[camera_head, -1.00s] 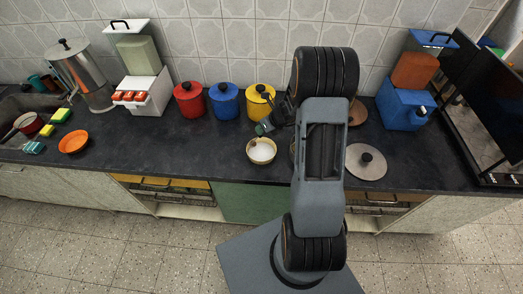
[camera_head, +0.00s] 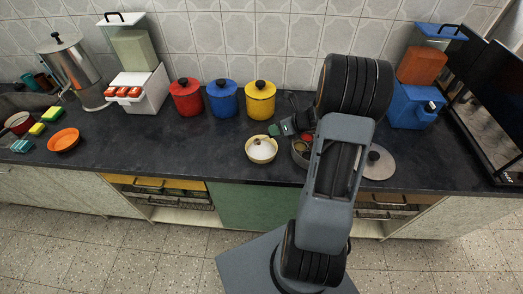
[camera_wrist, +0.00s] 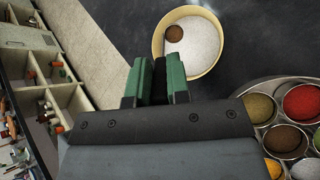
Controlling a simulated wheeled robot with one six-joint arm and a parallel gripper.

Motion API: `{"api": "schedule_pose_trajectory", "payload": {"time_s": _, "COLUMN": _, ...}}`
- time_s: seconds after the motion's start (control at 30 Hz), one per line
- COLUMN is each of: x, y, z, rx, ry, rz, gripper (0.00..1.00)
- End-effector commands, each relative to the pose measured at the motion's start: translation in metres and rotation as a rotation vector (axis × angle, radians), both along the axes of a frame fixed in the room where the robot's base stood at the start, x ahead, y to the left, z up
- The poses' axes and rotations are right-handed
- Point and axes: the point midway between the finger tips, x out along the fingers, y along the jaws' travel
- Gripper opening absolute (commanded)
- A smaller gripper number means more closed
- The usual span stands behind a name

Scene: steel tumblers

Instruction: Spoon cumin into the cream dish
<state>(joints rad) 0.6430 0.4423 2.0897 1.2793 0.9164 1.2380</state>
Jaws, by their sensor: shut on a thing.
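The cream dish (camera_head: 261,154) stands on the dark worktop with white contents; it also shows at the top of the wrist view (camera_wrist: 214,68). My gripper (camera_head: 274,130) is just behind and right of the dish, its green fingers beside the rim in the wrist view (camera_wrist: 157,74). They are shut on a narrow dark thing, likely the spoon's handle, mostly hidden. A small round brown patch (camera_wrist: 174,33) shows against the white contents; I cannot tell whether it is a loaded spoon bowl or a heap. The round spice tin (camera_wrist: 246,92) holds several cups of coloured spices.
Red (camera_head: 186,98), blue (camera_head: 222,99) and yellow (camera_head: 260,101) lidded canisters stand behind the dish. A grey round lid (camera_head: 380,168) lies right of my arm. The worktop left of the dish is clear as far as an orange bowl (camera_head: 63,140).

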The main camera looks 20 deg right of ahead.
Motion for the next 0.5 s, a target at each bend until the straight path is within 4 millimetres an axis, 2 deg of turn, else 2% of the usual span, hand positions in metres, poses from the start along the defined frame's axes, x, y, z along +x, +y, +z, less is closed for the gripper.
{"api": "schedule_pose_trajectory", "payload": {"time_s": 0.03, "x": -0.001, "y": -0.001, "z": -0.005, "rx": 0.011, "ry": -0.009, "rz": 0.0, "gripper": 0.0}}
{"api": "schedule_pose_trajectory", "payload": {"time_s": 0.5, "x": -0.011, "y": -0.012, "z": -0.015, "rx": 0.111, "ry": -0.104, "rz": -0.001, "gripper": 0.0}}
